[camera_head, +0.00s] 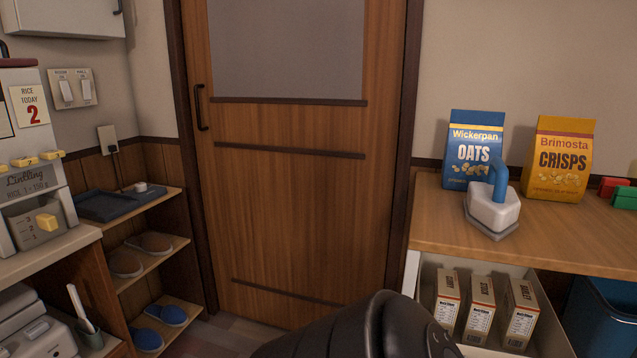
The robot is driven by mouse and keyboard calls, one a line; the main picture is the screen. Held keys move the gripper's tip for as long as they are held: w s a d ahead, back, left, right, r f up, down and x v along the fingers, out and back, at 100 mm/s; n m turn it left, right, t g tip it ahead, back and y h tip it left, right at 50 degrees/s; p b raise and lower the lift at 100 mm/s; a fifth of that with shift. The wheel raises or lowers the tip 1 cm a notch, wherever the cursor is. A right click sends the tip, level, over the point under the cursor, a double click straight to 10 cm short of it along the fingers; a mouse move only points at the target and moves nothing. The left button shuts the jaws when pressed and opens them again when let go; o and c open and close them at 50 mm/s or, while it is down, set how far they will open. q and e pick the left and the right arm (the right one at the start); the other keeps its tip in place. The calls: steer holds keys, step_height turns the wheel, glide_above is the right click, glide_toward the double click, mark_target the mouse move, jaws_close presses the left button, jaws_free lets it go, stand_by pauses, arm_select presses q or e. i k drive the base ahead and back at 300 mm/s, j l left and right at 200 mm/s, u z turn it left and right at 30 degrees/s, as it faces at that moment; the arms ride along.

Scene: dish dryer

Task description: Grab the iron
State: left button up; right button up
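The iron (492,210) has a white body, a grey soleplate and a blue handle. It stands on the wooden counter (561,242) at the right, near the counter's left end, in front of a blue oats bag (473,150). Its handle overlaps the lower part of that bag in the picture. Neither of my grippers shows. A dark rounded part of my own body fills the bottom middle of the view, apart from the iron in the picture.
A yellow crisps bag (559,158) stands right of the iron. Below the counter, an open drawer (541,325) holds several boxes. A blue bin (606,312) is at the lower right. A closed wooden door (295,190) is behind; slipper shelves (150,257) are left.

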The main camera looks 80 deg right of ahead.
mark_target(492, 206)
steer(key=z, duration=3.4)
